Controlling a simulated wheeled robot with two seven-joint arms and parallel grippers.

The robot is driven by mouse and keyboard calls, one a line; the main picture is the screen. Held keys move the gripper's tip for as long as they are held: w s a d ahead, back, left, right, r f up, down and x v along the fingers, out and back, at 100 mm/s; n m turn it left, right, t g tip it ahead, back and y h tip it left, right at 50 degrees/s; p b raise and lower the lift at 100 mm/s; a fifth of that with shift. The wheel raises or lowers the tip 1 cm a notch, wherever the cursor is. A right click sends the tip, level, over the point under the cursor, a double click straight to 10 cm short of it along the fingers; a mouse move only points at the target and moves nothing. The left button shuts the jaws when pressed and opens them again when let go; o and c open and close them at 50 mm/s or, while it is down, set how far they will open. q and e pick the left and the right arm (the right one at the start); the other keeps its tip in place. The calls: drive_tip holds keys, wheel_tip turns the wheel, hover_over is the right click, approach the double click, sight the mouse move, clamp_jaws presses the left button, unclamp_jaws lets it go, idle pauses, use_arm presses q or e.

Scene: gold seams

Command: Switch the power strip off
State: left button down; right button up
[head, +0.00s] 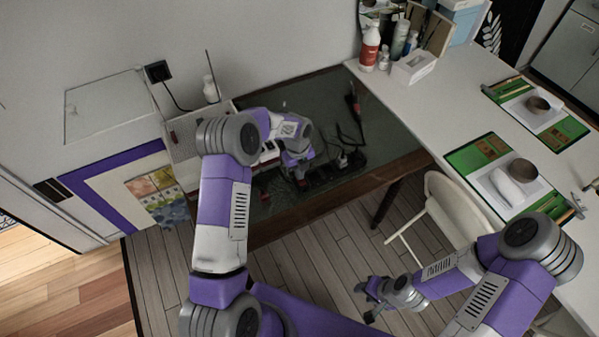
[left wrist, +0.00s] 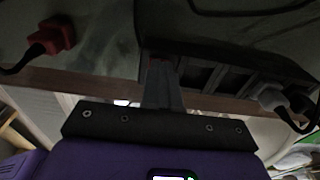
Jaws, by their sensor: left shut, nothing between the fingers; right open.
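The dark power strip (head: 328,170) lies on the dark green-topped table (head: 385,130), partly hidden by my left arm. In the left wrist view the strip (left wrist: 225,35) spans the upper right. A white plug (left wrist: 272,98) sits at its right end. My left gripper (left wrist: 162,62) is shut and empty, its fingertips at the strip's left part. A small reddish patch shows beside the tips; the switch's position cannot be told. In the head view my left gripper (head: 300,180) is low over the strip. My right gripper (head: 369,304) is open and empty, above the floor.
A red plug (left wrist: 52,36) with a black cord lies left of the strip. Black cables (head: 350,125) lie behind it. A pale chair (head: 450,215) stands to the right, by a white counter (head: 455,110) with green mats. A wall socket (head: 158,71) is at the back.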

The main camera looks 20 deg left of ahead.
use_arm(q)
drive_tip(key=shift+s+a+f, duration=0.25)
drive_tip(key=shift+f, duration=0.4)
drive_tip(key=shift+s, duration=0.1)
drive_tip(key=shift+s+d, duration=0.35)
drive_tip(key=shift+d, duration=0.3)
drive_tip(key=shift+r, duration=0.1)
drive_tip(key=r+p, duration=0.2)
drive_tip(key=r, duration=0.1)
drive_tip(key=w+r+p, duration=0.1)
drive_tip(key=r, duration=0.1)
drive_tip(key=shift+a, duration=0.25)
wheel_tip(320, 180, up, 10)
drive_tip(key=shift+w+a+p, duration=0.4)
drive_tip(key=shift+p, duration=0.05)
